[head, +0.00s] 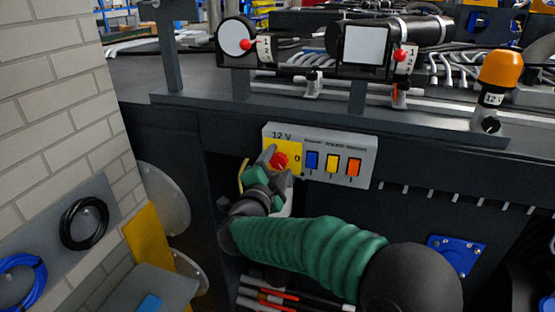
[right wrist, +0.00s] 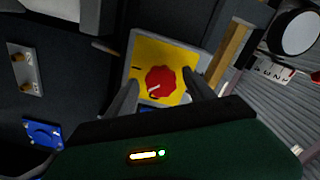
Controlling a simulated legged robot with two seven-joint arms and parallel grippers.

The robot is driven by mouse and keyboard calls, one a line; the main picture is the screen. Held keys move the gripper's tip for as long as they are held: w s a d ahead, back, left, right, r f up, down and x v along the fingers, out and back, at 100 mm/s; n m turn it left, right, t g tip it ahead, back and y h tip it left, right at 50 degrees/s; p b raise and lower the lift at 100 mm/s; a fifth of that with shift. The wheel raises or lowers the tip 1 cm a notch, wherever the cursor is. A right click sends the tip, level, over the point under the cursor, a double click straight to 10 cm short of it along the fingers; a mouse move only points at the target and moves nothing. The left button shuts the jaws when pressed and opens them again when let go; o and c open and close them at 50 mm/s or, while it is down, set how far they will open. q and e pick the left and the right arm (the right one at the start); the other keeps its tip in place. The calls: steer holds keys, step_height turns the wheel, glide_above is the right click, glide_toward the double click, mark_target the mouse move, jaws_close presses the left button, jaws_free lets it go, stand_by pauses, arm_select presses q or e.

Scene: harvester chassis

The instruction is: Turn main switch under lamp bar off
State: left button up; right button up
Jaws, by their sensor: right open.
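The main switch is a red knob (head: 279,160) on a yellow plate at the left end of a grey 12 V panel (head: 309,140), below the lamp bar (head: 330,110). The red knob also shows in the right wrist view (right wrist: 161,82), with a small pale mark on its lower left. My right gripper (head: 267,160) is open at the knob. In the right wrist view its two fingers (right wrist: 163,92) stand on either side of the knob; whether they touch it cannot be told. My left gripper is not in view.
Blue, yellow and orange switches (head: 332,166) sit right of the knob on the panel. Two lamps (head: 235,38) and an orange beacon (head: 499,70) stand above on the bar. A brick wall (head: 50,90) and a yellow upright plate (head: 150,245) are at the left.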

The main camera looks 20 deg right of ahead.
steer(key=shift+a, duration=0.2)
steer(key=c, duration=0.7)
jaws_close()
steer(key=shift+n, duration=0.3)
steer(key=n+p, duration=0.2)
steer(key=n, duration=0.2)
steer(key=shift+r, duration=0.1)
steer(key=shift+n+p, duration=1.2)
steer(key=shift+n, duration=0.9)
